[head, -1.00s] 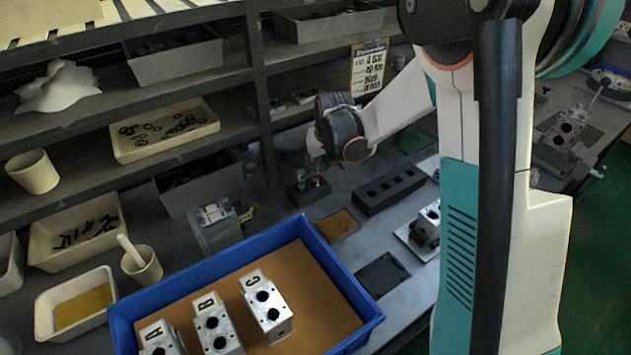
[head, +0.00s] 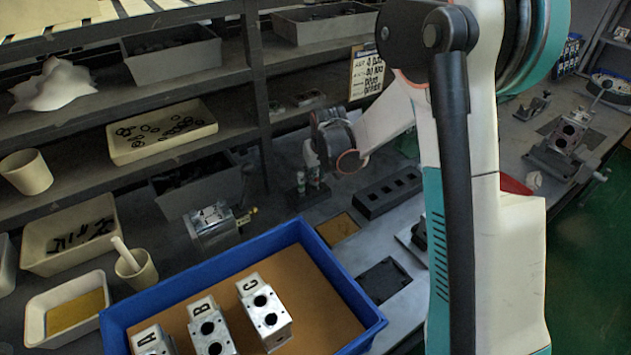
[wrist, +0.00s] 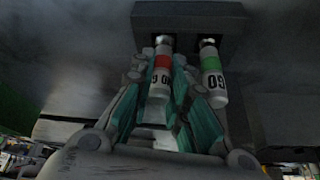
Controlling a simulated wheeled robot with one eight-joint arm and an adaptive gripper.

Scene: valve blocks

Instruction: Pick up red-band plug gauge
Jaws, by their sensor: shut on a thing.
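The red-band plug gauge (wrist: 161,68) is a pale cylinder with a red band and dark marks. In the wrist view it stands between the teal fingers of my gripper (wrist: 163,82), which is shut on it. Its far end meets the dark stand (wrist: 190,22), and I cannot tell whether it is still seated there. The green-band plug gauge (wrist: 212,72) is in the same stand, just right of my right finger. In the head view my gripper (head: 311,155) is small and dark above the stand (head: 307,193), and its fingers are hard to make out.
A dark block with square holes (head: 388,192) lies right of the stand. A blue bin (head: 200,273) with blocks A, B and C is in front. A grey vise-like fixture (head: 213,222) is at left, and shelves with trays stand behind.

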